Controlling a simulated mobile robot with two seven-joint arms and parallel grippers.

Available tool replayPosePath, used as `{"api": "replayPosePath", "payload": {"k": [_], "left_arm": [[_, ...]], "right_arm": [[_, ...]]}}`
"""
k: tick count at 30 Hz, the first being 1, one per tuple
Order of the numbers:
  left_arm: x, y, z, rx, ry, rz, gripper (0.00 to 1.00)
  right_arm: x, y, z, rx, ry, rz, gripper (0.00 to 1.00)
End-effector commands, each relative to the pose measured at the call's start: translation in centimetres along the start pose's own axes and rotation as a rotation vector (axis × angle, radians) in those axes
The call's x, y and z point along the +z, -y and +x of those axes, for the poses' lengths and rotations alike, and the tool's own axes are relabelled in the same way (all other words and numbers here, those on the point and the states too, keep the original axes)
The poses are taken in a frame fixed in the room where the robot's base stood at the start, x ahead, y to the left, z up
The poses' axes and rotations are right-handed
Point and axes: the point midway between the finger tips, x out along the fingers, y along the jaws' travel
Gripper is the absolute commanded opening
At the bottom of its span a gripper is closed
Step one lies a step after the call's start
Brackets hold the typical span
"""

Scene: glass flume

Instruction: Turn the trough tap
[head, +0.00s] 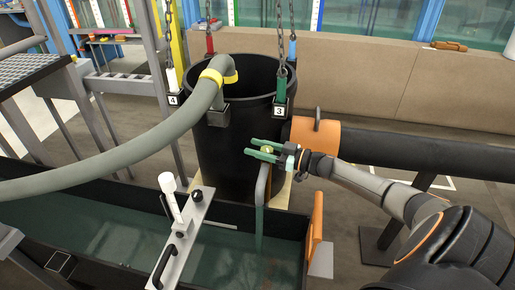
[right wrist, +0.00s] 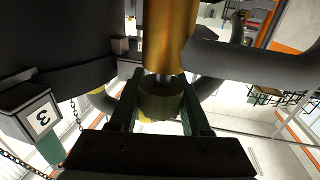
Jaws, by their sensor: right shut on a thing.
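The trough tap's brass-coloured knob (head: 267,149) is small in the head view, in front of the black barrel. My right gripper (head: 250,148), with green fingers, reaches in from the right and is shut on it. In the right wrist view the yellowish knob (right wrist: 160,100) sits between the two fingers, on a short stem below an orange-gold body (right wrist: 171,35). A grey spout pipe (head: 261,190) hangs below the tap over the dark trough (head: 278,218), which holds greenish water. How far the tap is turned cannot be told. My left gripper is out of view.
The black barrel (head: 222,165) stands behind the trough, with chains and numbered tags (head: 280,110) at its rim. A thick grey hose (head: 130,152) arches into it. A black pipe with an orange collar (head: 322,137) runs right. A white-handled lever (head: 172,203) stands on a crossbar.

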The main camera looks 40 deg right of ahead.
Motion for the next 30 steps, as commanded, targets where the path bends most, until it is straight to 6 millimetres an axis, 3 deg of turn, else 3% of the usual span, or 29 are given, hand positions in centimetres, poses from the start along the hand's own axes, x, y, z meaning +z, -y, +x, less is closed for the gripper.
{"api": "replayPosePath", "payload": {"k": [2, 3, 10, 22, 30], "left_arm": [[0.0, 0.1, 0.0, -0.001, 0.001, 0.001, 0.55], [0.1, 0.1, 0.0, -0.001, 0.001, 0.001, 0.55], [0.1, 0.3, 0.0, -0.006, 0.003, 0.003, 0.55], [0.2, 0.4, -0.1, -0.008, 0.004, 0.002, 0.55], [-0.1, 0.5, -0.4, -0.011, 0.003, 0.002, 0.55]], "right_arm": [[-0.3, -0.1, 0.1, 0.002, -0.005, -0.001, 0.0], [-0.3, -0.1, 0.1, 0.002, -0.005, -0.001, 0.48], [-0.1, -0.1, 0.1, 0.002, -0.003, 0.0, 0.74], [0.0, 0.0, -0.6, 0.002, 0.0, 0.0, 0.77], [0.1, 0.0, -4.5, 0.002, 0.005, 0.001, 0.77]]}}
